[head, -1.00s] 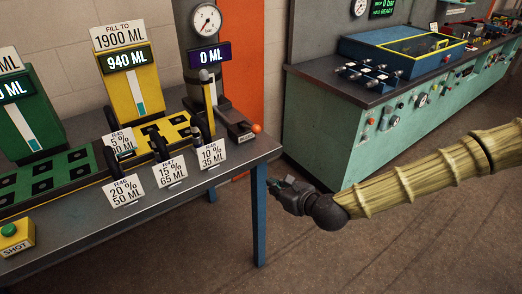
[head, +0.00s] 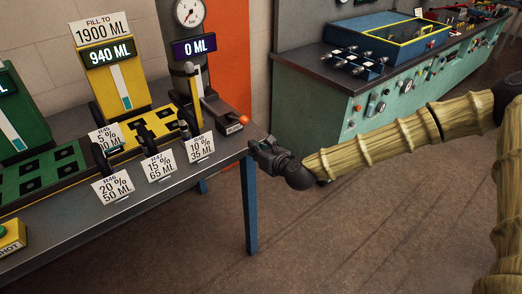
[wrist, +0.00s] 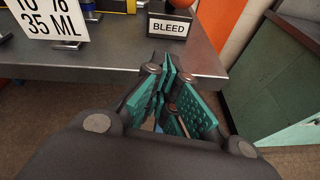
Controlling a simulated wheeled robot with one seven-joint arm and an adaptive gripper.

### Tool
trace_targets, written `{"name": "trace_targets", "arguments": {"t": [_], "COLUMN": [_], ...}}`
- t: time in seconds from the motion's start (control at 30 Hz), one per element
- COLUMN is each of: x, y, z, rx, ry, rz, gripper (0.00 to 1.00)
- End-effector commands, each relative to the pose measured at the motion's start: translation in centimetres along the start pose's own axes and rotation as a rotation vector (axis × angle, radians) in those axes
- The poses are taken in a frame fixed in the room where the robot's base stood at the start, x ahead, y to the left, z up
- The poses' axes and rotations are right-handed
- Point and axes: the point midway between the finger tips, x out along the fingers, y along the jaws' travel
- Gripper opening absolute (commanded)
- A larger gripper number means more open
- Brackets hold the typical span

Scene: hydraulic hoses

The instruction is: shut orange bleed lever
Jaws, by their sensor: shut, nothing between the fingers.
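The bleed lever with its orange knob (head: 244,118) sticks out at the right end of the bench, behind a small BLEED label (head: 234,128). In the wrist view the BLEED label (wrist: 170,27) stands near the top, and a little of the orange knob (wrist: 187,3) shows at the top edge. My gripper (head: 256,144) is at the bench's right front corner, apart from the lever and on the near side of the label. In the wrist view its green finger pads (wrist: 167,68) are together at the tips, with nothing held.
The metal bench (head: 150,190) carries white percentage cards (head: 160,166), a yellow gauge stand (head: 123,80) and a 0 ML display (head: 190,47). A green workbench (head: 335,105) stands behind on the right. The floor between the benches is clear.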

Motion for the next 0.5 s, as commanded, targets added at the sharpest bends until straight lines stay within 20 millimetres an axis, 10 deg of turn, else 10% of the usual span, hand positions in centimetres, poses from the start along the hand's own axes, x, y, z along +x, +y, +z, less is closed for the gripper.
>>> {"name": "trace_targets", "arguments": {"t": [0.5], "x": [3.0], "y": [0.0], "z": [3.6], "rx": [-0.001], "ry": [0.001], "rz": [0.0], "gripper": [0.0]}}
